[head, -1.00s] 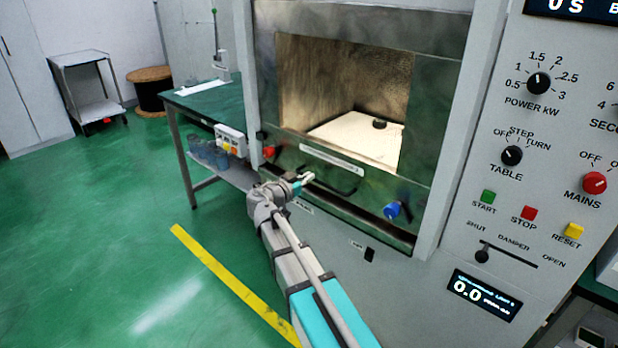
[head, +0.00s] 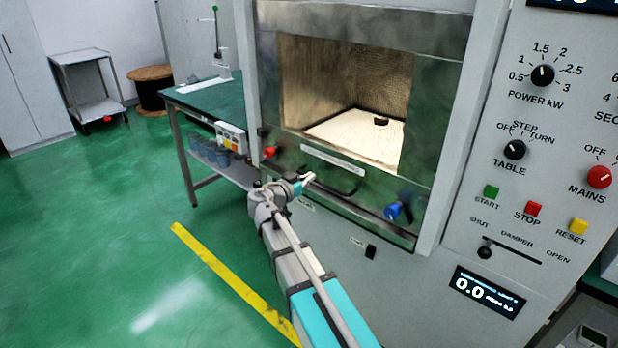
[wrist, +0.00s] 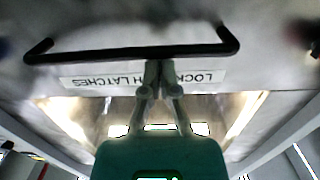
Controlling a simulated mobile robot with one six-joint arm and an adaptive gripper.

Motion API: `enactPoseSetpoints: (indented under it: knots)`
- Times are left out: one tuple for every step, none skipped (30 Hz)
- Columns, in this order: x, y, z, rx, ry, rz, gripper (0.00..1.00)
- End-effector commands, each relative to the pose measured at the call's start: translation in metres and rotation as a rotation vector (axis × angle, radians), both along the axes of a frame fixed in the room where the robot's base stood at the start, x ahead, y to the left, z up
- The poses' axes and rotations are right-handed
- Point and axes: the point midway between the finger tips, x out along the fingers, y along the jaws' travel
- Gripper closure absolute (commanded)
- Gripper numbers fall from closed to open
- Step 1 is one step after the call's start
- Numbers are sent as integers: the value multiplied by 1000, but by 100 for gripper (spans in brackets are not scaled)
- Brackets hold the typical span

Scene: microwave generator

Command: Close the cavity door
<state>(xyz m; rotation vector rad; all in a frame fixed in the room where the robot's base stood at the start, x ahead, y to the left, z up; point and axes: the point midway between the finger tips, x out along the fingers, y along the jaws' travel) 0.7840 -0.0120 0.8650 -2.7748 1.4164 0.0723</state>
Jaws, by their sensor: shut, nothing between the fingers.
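The microwave's cavity opening (head: 345,70) is uncovered, with a lit interior. Below it is a metal door panel (head: 300,178) with a black bar handle (head: 335,185) and a white label (head: 332,160). A red latch knob (head: 269,152) is at its left and a blue one (head: 392,211) at its right. My gripper (head: 308,179) is at the left part of the handle, shut and empty. In the wrist view my closed fingertips (wrist: 158,66) are close to the handle bar (wrist: 130,53), over the latch label (wrist: 90,82). I cannot tell whether they touch the bar.
A pale slab (head: 355,137) with a small dark puck (head: 381,121) lies inside the cavity. The control panel (head: 535,180) rises to the right. A green-topped bench (head: 210,98) stands at the left. The green floor (head: 100,230) in front is mostly clear.

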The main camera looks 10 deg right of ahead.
Motion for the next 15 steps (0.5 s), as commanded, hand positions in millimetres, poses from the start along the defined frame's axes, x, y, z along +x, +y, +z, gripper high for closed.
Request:
enactPoseSetpoints:
  knots:
    - [0, 0, 4, -1, -1, 0, 100]
    - [0, 0, 6, -1, -1, 0, 100]
    - [0, 1, 8, -2, 0, 0, 100]
    - [0, 1, 10, -2, 0, 0, 100]
    - [0, 1, 12, -3, -1, 0, 100]
    - [-1, 1, 15, -3, -1, 0, 100]
    - [-1, 1, 18, -3, -1, 0, 100]
    - [-1, 2, 20, -4, -2, 0, 100]
    - [-1, 2, 24, -4, -2, 0, 100]
    - [-1, 3, 26, -4, -2, 1, 100]
    - [-1, 3, 29, -5, -2, 1, 100]
    - [-1, 4, 33, -5, -2, 1, 100]
    - [-1, 4, 35, -5, -1, 1, 100]
    - [-2, 5, 38, -6, -2, 1, 100]
    - [-2, 5, 41, -6, -2, 1, 100]
